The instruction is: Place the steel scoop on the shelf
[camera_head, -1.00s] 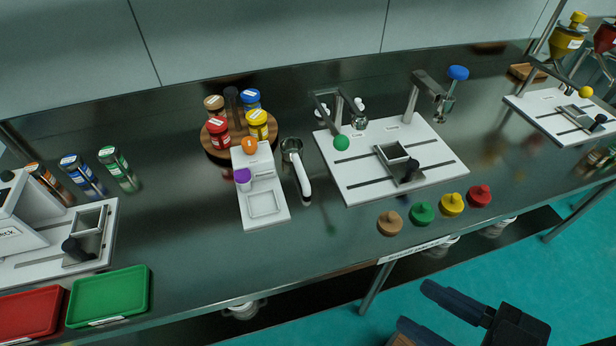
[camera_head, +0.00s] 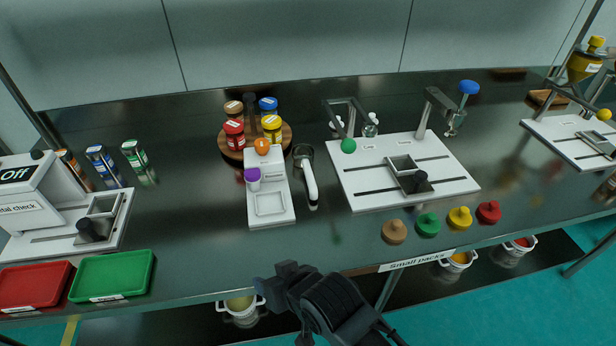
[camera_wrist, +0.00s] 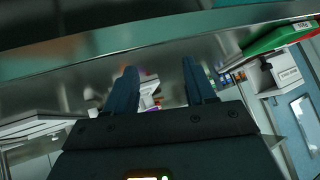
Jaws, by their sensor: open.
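The likely steel scoop (camera_head: 309,182) lies on the dark steel bench in the head view. It has a pale handle toward the front and a dark round cup at the back, just right of the white tool plate. The lower shelf (camera_head: 190,322) runs under the bench front. My gripper (camera_head: 270,281) is below and in front of the bench edge, apart from the scoop. In the wrist view my gripper (camera_wrist: 160,88) shows two separated dark fingers with nothing held between them. The scoop is not clear in the wrist view.
White pots (camera_head: 241,312) stand on the lower shelf. The bench front edge lies between my gripper and the bench top. Coloured knobs (camera_head: 428,224) stand right of the scoop, near the edge. A green tray (camera_head: 112,277) is at left. The bench front-centre is clear.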

